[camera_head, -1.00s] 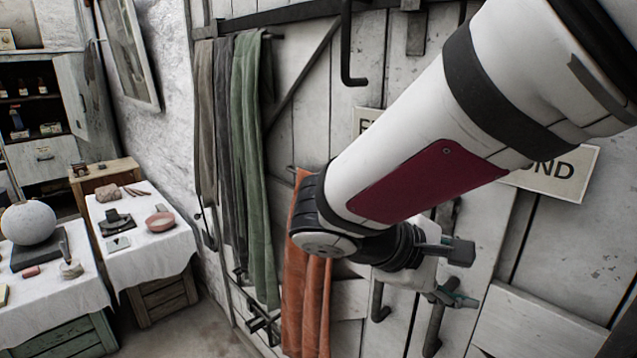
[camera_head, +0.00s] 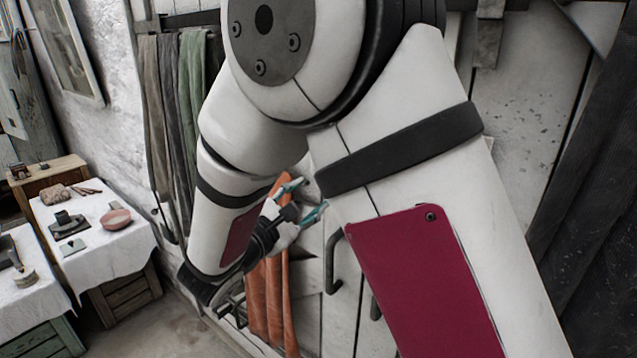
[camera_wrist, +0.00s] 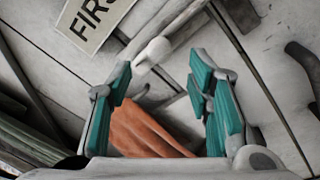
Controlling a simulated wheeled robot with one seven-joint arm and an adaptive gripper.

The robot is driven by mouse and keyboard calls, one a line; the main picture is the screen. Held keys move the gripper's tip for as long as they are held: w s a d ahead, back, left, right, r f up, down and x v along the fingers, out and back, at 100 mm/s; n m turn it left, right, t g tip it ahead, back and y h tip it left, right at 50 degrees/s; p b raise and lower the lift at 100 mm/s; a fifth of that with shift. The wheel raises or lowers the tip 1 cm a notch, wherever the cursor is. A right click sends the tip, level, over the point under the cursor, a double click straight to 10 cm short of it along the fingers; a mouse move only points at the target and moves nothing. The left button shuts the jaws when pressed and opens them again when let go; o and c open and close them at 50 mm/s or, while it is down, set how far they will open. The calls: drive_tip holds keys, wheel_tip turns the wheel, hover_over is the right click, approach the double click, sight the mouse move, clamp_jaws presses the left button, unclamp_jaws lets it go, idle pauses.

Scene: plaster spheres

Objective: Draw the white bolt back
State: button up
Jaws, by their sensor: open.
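My gripper (camera_head: 302,201) is open and empty beside the plank door in the head view, partly framed by my own arm links. In the wrist view its teal-padded fingers (camera_wrist: 161,78) stand apart. A pale rod with a rounded white knob, which looks like the white bolt (camera_wrist: 153,52), lies just beyond and between the fingertips. It runs diagonally up to the right. The fingers do not appear to touch it; the exact distance is hard to tell. In the head view my arm hides the bolt.
An orange cloth (camera_wrist: 142,132) hangs below the bolt; it also shows in the head view (camera_head: 265,300). A lettered sign (camera_wrist: 92,20) is beside the bolt. A dark handle (camera_head: 332,262) sticks out from the door. Green cloth (camera_head: 192,75) hangs left. A table with white cloth (camera_head: 115,250) stands farther left.

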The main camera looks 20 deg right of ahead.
drive_tip(key=p+x, duration=0.1)
drive_tip(key=x, duration=0.6)
drive_tip(key=shift+w+d, duration=0.2)
drive_tip(key=shift+d, duration=0.1)
drive_tip(key=shift+w, duration=0.1)
clamp_jaws()
